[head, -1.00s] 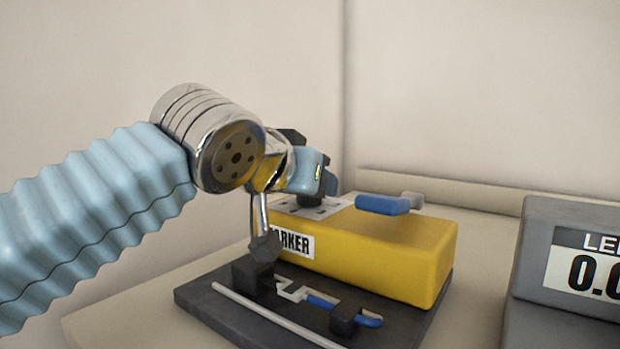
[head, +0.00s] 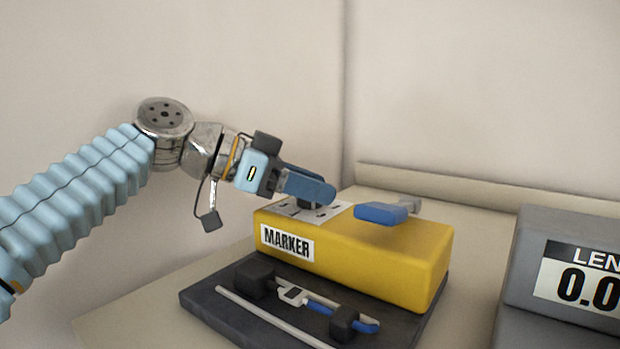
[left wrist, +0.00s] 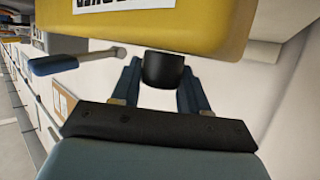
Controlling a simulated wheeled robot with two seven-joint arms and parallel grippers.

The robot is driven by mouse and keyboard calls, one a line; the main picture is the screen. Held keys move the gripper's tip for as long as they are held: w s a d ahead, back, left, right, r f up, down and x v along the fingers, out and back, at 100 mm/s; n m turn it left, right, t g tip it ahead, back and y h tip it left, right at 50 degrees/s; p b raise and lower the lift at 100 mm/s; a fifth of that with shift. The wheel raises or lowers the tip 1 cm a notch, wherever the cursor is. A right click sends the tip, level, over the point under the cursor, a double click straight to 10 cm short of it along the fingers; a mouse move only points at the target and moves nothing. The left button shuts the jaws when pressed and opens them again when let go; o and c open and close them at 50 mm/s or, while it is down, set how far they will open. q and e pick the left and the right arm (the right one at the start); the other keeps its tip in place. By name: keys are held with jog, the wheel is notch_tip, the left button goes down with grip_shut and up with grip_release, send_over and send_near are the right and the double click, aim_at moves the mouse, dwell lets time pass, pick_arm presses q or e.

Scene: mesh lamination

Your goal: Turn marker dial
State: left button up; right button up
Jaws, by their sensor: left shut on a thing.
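The yellow marker box (head: 400,255) with its "MARKER" label stands on a dark base plate. On its top is a pale dial plate (head: 335,210) with dark marks. My left gripper (head: 318,192) comes in from the left, low over this plate, with its blue fingers pointing right. In the left wrist view the black dial knob (left wrist: 165,70) sits between the two fingers (left wrist: 160,85), which are shut on it. In the head view the fingers hide most of the knob. My right gripper is in neither view.
A blue-handled lever (head: 383,213) stands out on the box top, right of the dial. A rod and a blue-and-white tool (head: 318,306) lie on the dark plate (head: 215,305) in front. A grey length display (head: 545,240) stands at the right.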

pick_arm(q)
jog(key=shift+m+g+p, duration=0.3)
jog(key=shift+m+g, duration=0.3)
jog(key=shift+g, duration=0.1)
jog(key=o, duration=1)
jog(key=shift+c, duration=0.2)
